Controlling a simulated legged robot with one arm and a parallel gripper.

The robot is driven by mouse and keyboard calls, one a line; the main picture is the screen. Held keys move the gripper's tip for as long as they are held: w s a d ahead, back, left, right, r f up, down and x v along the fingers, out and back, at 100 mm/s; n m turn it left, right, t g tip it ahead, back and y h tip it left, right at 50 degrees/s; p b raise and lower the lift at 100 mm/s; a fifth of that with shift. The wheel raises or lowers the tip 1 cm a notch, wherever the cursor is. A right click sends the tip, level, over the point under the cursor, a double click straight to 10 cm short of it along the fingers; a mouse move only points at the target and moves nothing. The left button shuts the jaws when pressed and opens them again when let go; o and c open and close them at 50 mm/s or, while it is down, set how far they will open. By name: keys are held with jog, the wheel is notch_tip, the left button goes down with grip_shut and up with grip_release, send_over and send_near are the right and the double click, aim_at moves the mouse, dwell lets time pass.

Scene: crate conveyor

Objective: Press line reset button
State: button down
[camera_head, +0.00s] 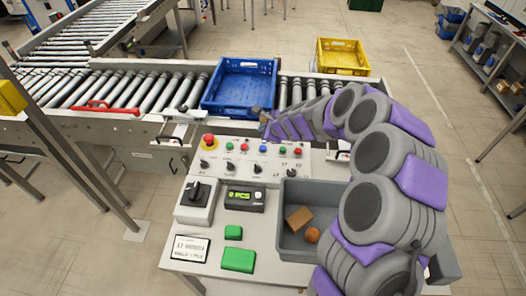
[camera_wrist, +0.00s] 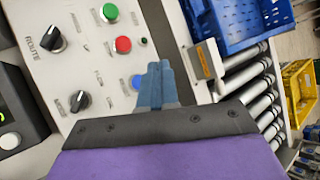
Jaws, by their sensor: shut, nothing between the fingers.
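The control panel (camera_head: 236,167) has a row of buttons along its top. A blue button (camera_head: 263,149) sits mid-row, and it also shows in the wrist view (camera_wrist: 137,82). A red button (camera_wrist: 123,44) and a green button (camera_wrist: 109,13) are further up in the wrist view. I cannot read which label marks line reset. My gripper (camera_wrist: 160,66) is shut and empty, its blue-grey fingertips appearing just right of the blue button, with no visible contact. In the head view my gripper is at the panel's far edge, partly hidden by my arm.
A red mushroom button (camera_head: 208,139) is at the panel's left end, with black knobs (camera_wrist: 80,101) below the buttons. A blue crate (camera_head: 241,87) sits on the roller conveyor (camera_head: 122,90) behind. A grey bin (camera_head: 291,244) stands in front, and a yellow crate (camera_head: 342,57) beyond.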

aim_at(264, 149)
notch_tip(264, 149, down, 4)
jog(key=b, duration=0.2)
jog(key=shift+r+b, duration=0.1)
jog(key=shift+b, duration=0.3)
jog(key=shift+f+b, duration=0.4)
jog(key=shift+f, duration=0.45)
jog(key=shift+f, duration=0.1)
dwell(0.8)
jog(key=shift+f, duration=0.2)
jog(key=shift+f+b, duration=0.35)
jog(key=shift+f, duration=0.1)
dwell(0.8)
jog(key=shift+r, duration=0.1)
jog(key=shift+r+p, duration=0.75)
jog(key=shift+p, duration=0.15)
